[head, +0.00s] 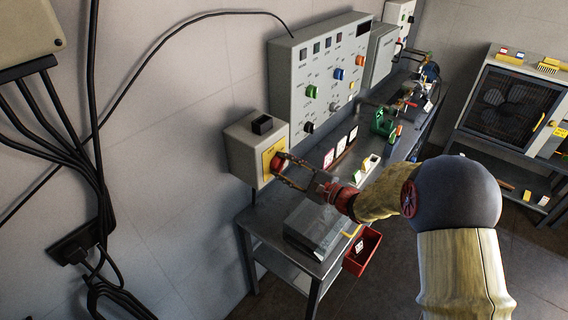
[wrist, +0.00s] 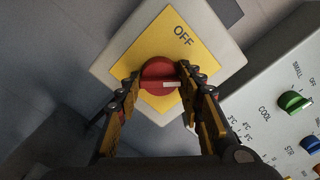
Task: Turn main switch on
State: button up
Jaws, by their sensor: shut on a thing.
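The main switch is a red rotary knob (wrist: 160,77) on a yellow plate (wrist: 150,45) marked OFF, on a light grey box. In the head view the box (head: 243,150) is on the wall, left of the control panel, and the knob (head: 279,164) shows at the fingertips. My gripper (wrist: 158,84) is shut on the red knob, one finger on each side. It also shows in the head view (head: 283,170). A white mark on the knob points right in the wrist view, while the word OFF is at the upper right of the plate.
A grey control panel (head: 308,72) with coloured knobs, including a green knob (wrist: 294,102), is right of the switch box. Cables hang on the left wall.

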jog(key=m+p, duration=0.3)
jog(key=m, duration=0.2)
jog(key=shift+m+p, duration=0.3)
jog(key=shift+p, duration=0.1)
jog(key=shift+m+p, duration=1.4)
jog(key=shift+m, duration=0.5)
jog(key=shift+f, duration=0.1)
jog(key=o, duration=1)
jog(key=shift+o, duration=0.8)
jog(key=shift+d, duration=0.1)
jog(key=v, duration=1.2)
